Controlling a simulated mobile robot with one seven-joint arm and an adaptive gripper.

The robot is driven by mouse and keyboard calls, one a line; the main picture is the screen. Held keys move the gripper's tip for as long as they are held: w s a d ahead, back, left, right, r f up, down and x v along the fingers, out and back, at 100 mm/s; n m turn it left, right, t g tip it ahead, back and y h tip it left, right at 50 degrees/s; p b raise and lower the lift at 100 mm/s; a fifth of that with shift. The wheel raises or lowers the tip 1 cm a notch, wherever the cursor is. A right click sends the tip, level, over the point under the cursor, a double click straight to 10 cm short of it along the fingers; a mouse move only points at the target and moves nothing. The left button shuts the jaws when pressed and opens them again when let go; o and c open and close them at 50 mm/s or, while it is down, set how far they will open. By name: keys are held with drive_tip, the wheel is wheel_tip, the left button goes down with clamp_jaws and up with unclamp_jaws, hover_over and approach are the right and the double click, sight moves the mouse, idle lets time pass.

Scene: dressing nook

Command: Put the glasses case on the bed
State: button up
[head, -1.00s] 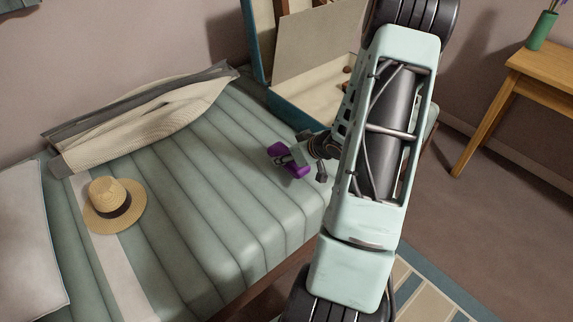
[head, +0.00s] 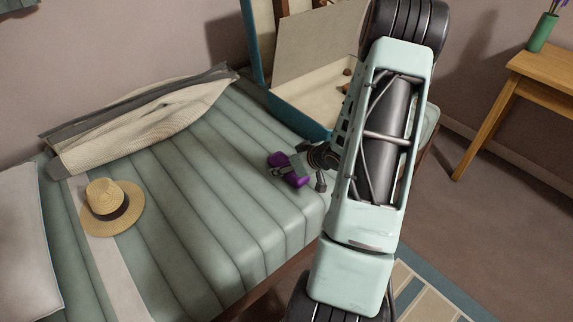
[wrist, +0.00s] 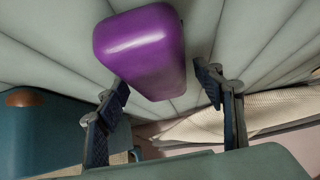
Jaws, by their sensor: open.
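The purple glasses case (head: 293,178) is at the bed (head: 215,190), over its green striped cover near the right edge. In the wrist view the case (wrist: 145,45) shows large, with the cover behind it. I cannot tell for certain whether it rests fully on the cover. My gripper (head: 283,168) is right at the case. In the wrist view its two dark fingers (wrist: 165,95) stand apart, one on each side of the case's near end. The fingers are open, and a gap shows at the right finger. My arm hides part of the bed's right side.
A straw hat (head: 111,207) and a white pillow (head: 24,245) lie on the left of the bed. A folded cream blanket (head: 140,125) lies along the wall. An open blue suitcase (head: 300,118) stands behind my gripper. A wooden table (head: 530,68) is at far right. The bed's middle is clear.

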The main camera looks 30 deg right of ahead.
drive_tip(key=shift+r, duration=0.3)
drive_tip(key=p+v, duration=0.4)
drive_tip(key=v, duration=0.6)
drive_tip(key=shift+s+d+r, duration=0.1)
drive_tip(key=shift+s+r, duration=0.05)
drive_tip(key=shift+r, duration=0.15)
drive_tip(key=shift+s+r+p, duration=0.3)
drive_tip(key=shift+s+p, duration=0.05)
drive_tip(key=shift+s, duration=0.15)
